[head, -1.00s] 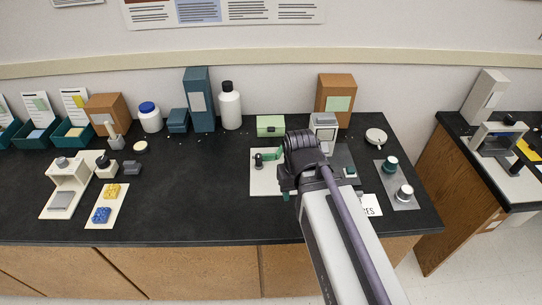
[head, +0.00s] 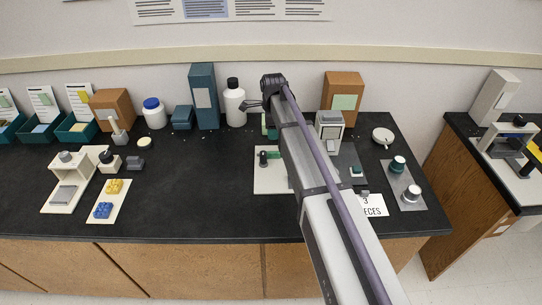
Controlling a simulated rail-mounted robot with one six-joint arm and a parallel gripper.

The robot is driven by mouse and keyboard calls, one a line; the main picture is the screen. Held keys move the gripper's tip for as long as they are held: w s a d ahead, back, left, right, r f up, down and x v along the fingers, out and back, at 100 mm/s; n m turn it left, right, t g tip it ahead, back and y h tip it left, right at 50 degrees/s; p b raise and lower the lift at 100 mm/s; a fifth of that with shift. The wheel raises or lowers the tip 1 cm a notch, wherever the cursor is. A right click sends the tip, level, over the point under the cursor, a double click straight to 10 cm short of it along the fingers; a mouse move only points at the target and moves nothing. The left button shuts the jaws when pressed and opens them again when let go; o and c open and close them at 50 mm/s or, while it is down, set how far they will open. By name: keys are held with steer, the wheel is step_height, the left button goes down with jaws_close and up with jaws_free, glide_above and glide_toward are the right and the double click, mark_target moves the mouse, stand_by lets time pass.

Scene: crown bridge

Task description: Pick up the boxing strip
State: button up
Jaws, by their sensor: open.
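I cannot tell for sure which thing is the boxing strip. A green piece (head: 274,155) with a dark upright part lies on the white mat (head: 268,182); my arm covers part of the mat. Nothing shows between the fingers.
The white bottle (head: 234,103) and a tall teal box (head: 203,97) stand left of my gripper. A brown box (head: 343,92) and a grey device (head: 330,127) stand to the right. The bench middle (head: 190,190) is clear.

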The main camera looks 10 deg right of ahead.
steer(key=b, duration=0.6)
glide_above(274, 152)
steer(key=f, duration=0.6)
steer(key=shift+s+a, duration=0.15)
steer(key=shift+a, duration=0.1)
step_height(274, 152, down, 5)
steer(key=b, duration=0.5)
steer(key=shift+d+f, duration=0.15)
steer(key=shift+f, duration=0.05)
steer(key=shift+r, duration=0.3)
jaws_close()
